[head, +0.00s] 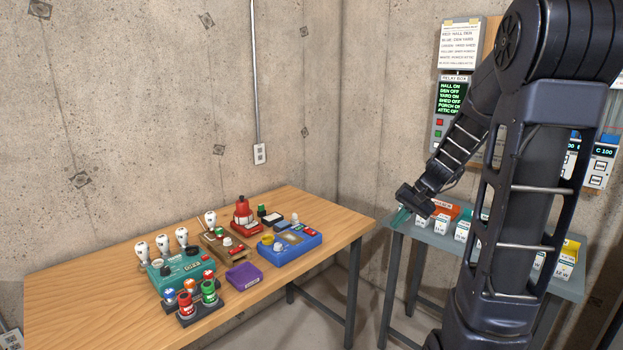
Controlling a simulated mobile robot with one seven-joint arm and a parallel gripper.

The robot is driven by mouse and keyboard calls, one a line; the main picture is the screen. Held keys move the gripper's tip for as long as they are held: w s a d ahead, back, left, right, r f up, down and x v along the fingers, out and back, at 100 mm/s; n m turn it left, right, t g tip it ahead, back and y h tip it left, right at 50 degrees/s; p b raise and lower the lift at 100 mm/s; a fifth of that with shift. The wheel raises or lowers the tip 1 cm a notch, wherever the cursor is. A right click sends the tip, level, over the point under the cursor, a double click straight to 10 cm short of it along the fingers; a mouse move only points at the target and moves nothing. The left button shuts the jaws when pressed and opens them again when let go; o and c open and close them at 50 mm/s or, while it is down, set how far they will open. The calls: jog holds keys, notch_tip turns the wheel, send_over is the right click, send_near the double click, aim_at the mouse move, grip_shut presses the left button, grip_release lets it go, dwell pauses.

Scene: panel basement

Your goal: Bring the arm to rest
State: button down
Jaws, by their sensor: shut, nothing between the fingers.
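My arm stands at the right of the head view, folded at the elbow, with its forearm slanting down to the left. My gripper (401,216) is at the end of it, pointing down and left. It hangs in front of the left end of the grey table and right of the wooden table's corner. Its fingers are shut and I see nothing held. The arm hides part of the wall panels and the grey table.
A wooden table (100,310) on the left carries a teal box (182,270), a blue box (290,247), a purple tray (243,275) and a red device (243,212). A grey table (560,285) holds several small bins. A relay box (455,98) hangs on the wall.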

jog(key=s+r+n+t+h, duration=0.1)
jog(key=s+r+h, duration=0.2)
jog(key=s, duration=0.6)
jog(key=s+d+r+n+t+h, duration=0.1)
jog(key=s+r+n+t+h, duration=0.1)
jog(key=s+r, duration=0.4)
jog(key=shift+s+d+r+h, duration=0.15)
jog(key=shift+s+d+h, duration=0.25)
jog(key=shift+s, duration=1.4)
jog(key=shift+a, duration=0.1)
